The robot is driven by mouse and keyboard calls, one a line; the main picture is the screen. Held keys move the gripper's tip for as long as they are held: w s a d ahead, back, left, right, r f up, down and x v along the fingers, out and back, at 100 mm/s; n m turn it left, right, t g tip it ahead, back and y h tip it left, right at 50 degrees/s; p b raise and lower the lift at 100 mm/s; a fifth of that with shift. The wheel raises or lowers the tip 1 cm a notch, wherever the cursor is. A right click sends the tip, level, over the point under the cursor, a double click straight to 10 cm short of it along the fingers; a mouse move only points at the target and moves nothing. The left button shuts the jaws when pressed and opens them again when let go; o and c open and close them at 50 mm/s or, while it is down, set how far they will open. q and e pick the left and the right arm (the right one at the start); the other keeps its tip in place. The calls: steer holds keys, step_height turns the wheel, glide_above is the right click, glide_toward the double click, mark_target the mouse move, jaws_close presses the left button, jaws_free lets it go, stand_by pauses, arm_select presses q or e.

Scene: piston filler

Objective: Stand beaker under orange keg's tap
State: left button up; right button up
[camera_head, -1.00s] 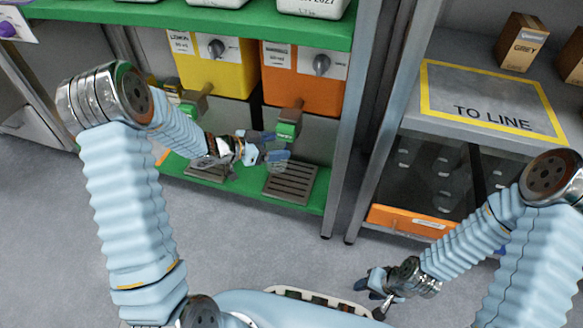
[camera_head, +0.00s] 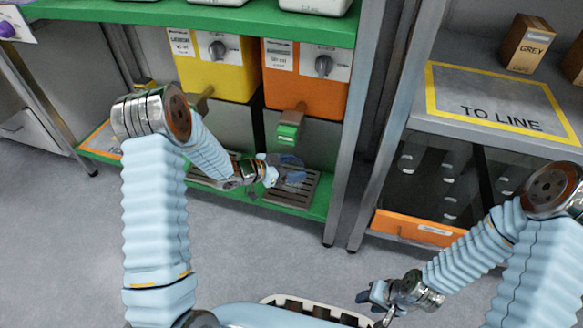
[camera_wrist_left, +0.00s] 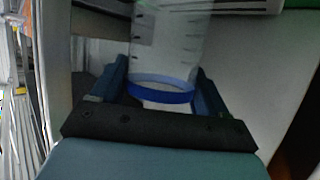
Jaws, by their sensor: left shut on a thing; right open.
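The orange keg (camera_head: 303,88) stands on the right of the shelf, with its tap (camera_head: 289,130) and green push lever at its front. A grey slotted drip tray (camera_head: 302,190) sits on the green lower shelf below the tap. My left gripper (camera_head: 278,174) is shut on the clear beaker (camera_head: 292,172), which is over the drip tray and below the tap. In the left wrist view the beaker (camera_wrist_left: 170,50) shows graduation marks and a blue band between the fingers. I cannot tell whether its base touches the tray. My right gripper (camera_head: 368,294) is open and empty at the lower right.
A yellow keg (camera_head: 215,65) stands left of the orange one, its tap partly behind my left arm. A metal shelf post (camera_head: 352,140) stands right of the tray. A bench marked TO LINE (camera_head: 500,103) is further right, with boxes on it.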

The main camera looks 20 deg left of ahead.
arm_select(q)
steer(key=o, duration=1.3)
steer(key=shift+f, duration=0.15)
steer(key=shift+o, duration=0.2)
steer(key=shift+s+a+r+p, duration=0.1)
steer(key=shift+a+r+p, duration=0.1)
steer(key=shift+r+p, duration=0.15)
steer(key=p+v, duration=0.2)
steer(key=v, duration=0.9)
steer(key=shift+s+a, duration=0.15)
steer(key=shift+s, duration=0.1)
steer(key=shift+f, duration=0.1)
